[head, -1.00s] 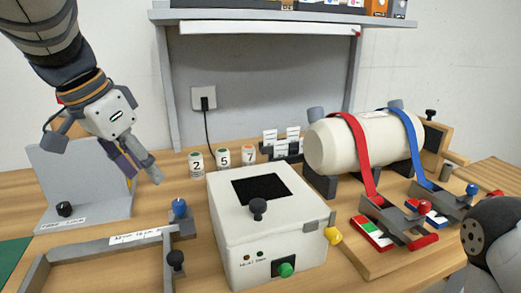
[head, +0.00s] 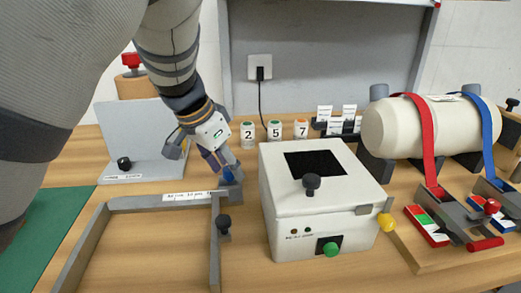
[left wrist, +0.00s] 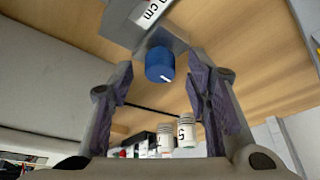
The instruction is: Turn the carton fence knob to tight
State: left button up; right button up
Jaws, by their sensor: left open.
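A blue knob (head: 229,176) with a white pointer line sits at the far right corner of a grey fence frame (head: 82,245) on the bench. A handwritten white label (head: 188,196) lies beside it, too blurred to read. My left gripper (head: 222,168) is open, with its fingers at the blue knob. In the left wrist view, the blue knob (left wrist: 160,66) shows between and just beyond the two open purple-padded fingers (left wrist: 163,90), with no clear contact. The pointer's setting cannot be read. My right gripper is out of view.
A white box (head: 318,210) with a black knob (head: 311,185) stands close right of the fence. Numbered jars (head: 274,130) stand behind. A grey upright plate (head: 140,145) is at left. A strapped white cylinder (head: 430,125) is at right. A black knob (head: 223,224) is on the fence's right bar.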

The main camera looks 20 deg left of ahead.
pick_arm(q)
grip_shut()
